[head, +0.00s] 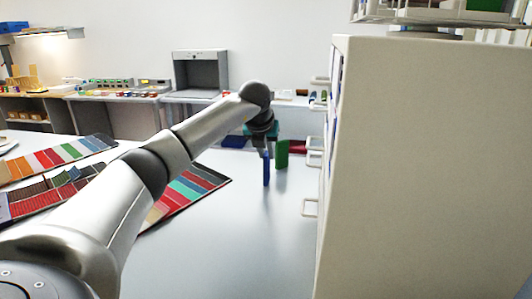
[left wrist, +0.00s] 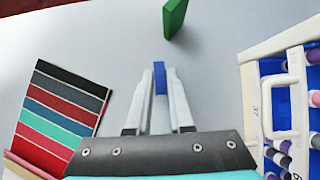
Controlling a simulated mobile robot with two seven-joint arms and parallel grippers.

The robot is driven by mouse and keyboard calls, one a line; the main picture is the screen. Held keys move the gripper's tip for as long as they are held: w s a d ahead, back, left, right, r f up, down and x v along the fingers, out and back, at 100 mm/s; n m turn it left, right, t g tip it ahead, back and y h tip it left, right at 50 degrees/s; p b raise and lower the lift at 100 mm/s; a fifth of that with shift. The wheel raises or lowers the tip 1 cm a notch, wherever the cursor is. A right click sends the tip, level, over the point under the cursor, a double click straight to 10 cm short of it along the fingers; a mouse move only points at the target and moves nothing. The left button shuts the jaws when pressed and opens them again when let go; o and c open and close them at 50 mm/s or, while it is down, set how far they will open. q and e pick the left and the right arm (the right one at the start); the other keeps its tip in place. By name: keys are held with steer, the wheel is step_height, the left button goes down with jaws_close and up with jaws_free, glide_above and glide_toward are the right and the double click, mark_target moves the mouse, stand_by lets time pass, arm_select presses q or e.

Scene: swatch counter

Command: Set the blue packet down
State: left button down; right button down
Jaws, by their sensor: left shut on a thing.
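The blue packet (head: 266,169) is thin and upright in the head view, at the end of my left arm. In the left wrist view the blue packet (left wrist: 160,80) stands between the two pale fingers of my left gripper (left wrist: 160,92), which is shut on it. In the head view my left gripper (head: 266,150) is partly hidden by its own wrist. Whether the packet's lower edge touches the counter (head: 240,230) I cannot tell. My right gripper is in neither view.
A green packet (head: 282,153) stands just beyond the blue one; it also shows in the left wrist view (left wrist: 174,17). A large pale cabinet (head: 430,170) with handles stands close on the right. A striped swatch card (head: 190,190) lies on the left. The counter's front middle is clear.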

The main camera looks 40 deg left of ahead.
arm_select(q)
steer(key=shift+f, duration=0.2)
steer(key=c, duration=0.8)
jaws_free()
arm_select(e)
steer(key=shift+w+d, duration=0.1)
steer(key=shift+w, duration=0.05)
arm_select(q)
steer(key=shift+s+d+r, duration=0.1)
steer(key=shift+r, duration=0.4)
steer(key=p+v, duration=0.1)
steer(key=v, duration=1)
steer(key=shift+r, duration=0.2)
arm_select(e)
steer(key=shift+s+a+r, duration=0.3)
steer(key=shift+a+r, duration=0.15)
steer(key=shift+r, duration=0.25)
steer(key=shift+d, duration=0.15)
arm_select(q)
steer(key=shift+d, duration=0.1)
